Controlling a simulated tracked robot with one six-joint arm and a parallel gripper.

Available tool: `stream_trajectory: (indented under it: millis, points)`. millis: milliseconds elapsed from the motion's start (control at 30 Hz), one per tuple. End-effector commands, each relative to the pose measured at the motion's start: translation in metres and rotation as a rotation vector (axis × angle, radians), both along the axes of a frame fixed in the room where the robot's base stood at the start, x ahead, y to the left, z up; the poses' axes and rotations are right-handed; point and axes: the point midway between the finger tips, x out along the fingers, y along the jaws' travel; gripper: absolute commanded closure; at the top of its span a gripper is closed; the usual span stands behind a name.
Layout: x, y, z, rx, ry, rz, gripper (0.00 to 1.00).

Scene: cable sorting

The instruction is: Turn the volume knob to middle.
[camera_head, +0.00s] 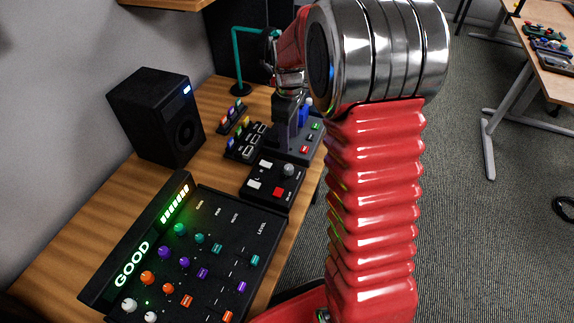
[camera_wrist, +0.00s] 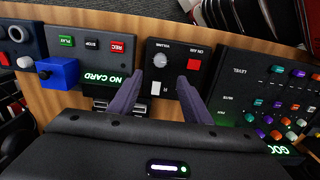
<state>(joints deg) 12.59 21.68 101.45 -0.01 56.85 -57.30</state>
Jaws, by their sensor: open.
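The volume knob (camera_head: 288,170) is a small grey round knob on a black control box (camera_head: 258,194), beside a red button (camera_head: 278,192). In the wrist view the knob (camera_wrist: 160,60), labelled VOLUME, sits just beyond the fingertips, roughly centred between them. Its exact pointer setting is too small to read. My gripper (camera_wrist: 160,78) is open, with its two dark fingers spread and nothing between them. In the head view my gripper (camera_head: 287,125) hangs over the table behind the control box, partly hidden by my arm.
A mixer (camera_head: 205,215) with several coloured knobs and a lit GOOD display lies in front. A black speaker (camera_head: 155,115) stands at the left.

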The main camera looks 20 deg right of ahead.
Motion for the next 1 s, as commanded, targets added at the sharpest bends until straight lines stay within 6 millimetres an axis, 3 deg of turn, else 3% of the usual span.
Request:
stream_trajectory:
  millis: [700,1000]
  points:
    - [-0.001,0.001,-0.106,0.001,0.004,0.000,0.56]
    - [0.000,0.001,-0.128,0.001,0.001,0.001,0.56]
